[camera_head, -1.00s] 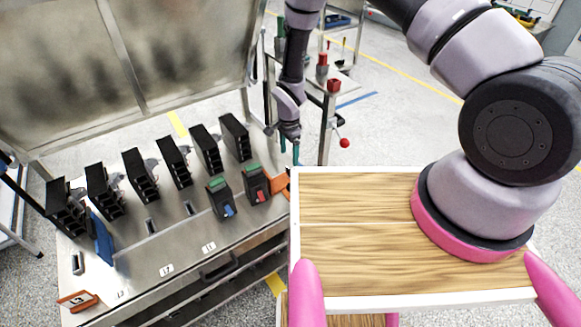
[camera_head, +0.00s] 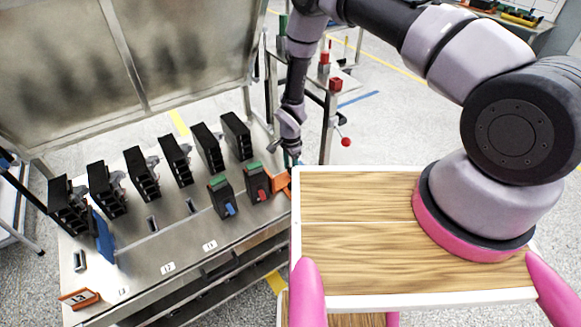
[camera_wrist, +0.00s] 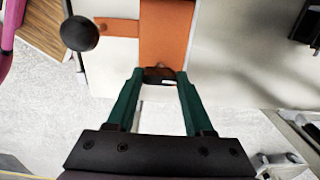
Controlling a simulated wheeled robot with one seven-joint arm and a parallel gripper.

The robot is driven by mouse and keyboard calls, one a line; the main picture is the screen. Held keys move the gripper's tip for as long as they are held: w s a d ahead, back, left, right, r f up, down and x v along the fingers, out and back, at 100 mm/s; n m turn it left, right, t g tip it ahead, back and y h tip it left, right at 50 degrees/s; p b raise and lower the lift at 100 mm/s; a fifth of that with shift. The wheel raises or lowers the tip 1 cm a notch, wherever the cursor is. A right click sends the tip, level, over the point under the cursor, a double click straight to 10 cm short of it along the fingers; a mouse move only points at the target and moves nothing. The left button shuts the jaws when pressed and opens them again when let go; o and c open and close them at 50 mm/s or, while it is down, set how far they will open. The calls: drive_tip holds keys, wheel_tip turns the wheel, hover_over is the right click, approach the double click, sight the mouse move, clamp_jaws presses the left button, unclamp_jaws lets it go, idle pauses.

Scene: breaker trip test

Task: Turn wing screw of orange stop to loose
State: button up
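The orange stop (camera_head: 283,182) sits at the right end of the metal bench, beside my gripper in the head view. In the wrist view it is an orange strip (camera_wrist: 165,35) on a pale surface. Its dark wing screw (camera_wrist: 160,75) shows at the strip's near end, between my fingertips. My gripper (camera_wrist: 160,80) has two green fingers, apart, one on each side of the screw. I cannot tell whether they touch it. In the head view my gripper (camera_head: 292,160) is small and partly hidden, pointing down at the bench end.
Two breakers (camera_head: 222,197) (camera_head: 257,182) with green tops stand close left of my gripper. A row of black units (camera_head: 175,160) stands behind. Another orange piece (camera_head: 78,298) is at the bench's front left. A black round knob (camera_wrist: 79,33) is near the left finger.

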clamp_jaws()
